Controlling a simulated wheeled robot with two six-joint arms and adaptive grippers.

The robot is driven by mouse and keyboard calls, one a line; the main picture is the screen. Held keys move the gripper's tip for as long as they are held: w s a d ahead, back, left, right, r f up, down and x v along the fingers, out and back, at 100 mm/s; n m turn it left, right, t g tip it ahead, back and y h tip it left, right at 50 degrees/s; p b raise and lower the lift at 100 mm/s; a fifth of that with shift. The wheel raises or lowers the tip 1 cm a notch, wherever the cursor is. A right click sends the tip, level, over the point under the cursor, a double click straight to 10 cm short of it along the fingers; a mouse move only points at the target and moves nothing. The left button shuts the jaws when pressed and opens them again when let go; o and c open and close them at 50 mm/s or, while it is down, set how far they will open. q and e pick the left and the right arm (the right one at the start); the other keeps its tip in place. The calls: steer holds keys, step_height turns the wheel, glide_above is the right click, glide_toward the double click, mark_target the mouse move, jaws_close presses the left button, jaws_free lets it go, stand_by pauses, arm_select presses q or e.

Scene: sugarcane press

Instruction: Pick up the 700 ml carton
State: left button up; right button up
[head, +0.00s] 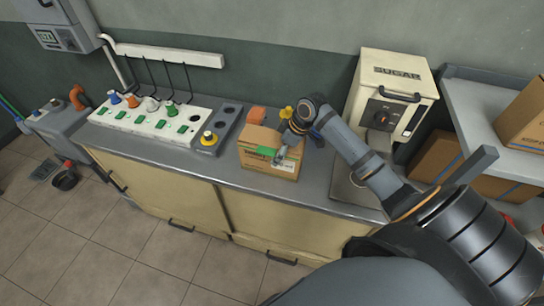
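A small green piece (262,151) shows at the box's front. My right arm reaches in from the right, and my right gripper (279,157) points down at the box's right front, overlapping it in the picture. Its fingers are too small to tell whether they are open or shut, or touching. My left gripper is out of view.
The counter (228,172) holds a white panel (155,120) with several coloured connectors at left. A cream sugar machine (388,95) stands at right on the counter. A shelf with cardboard boxes (525,120) is far right. Tiled floor is clear in front.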

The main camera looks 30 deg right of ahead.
steer(key=shift+s+f, duration=0.1)
steer(key=shift+s, duration=0.05)
steer(key=c, duration=0.3)
steer(key=shift+c, duration=0.2)
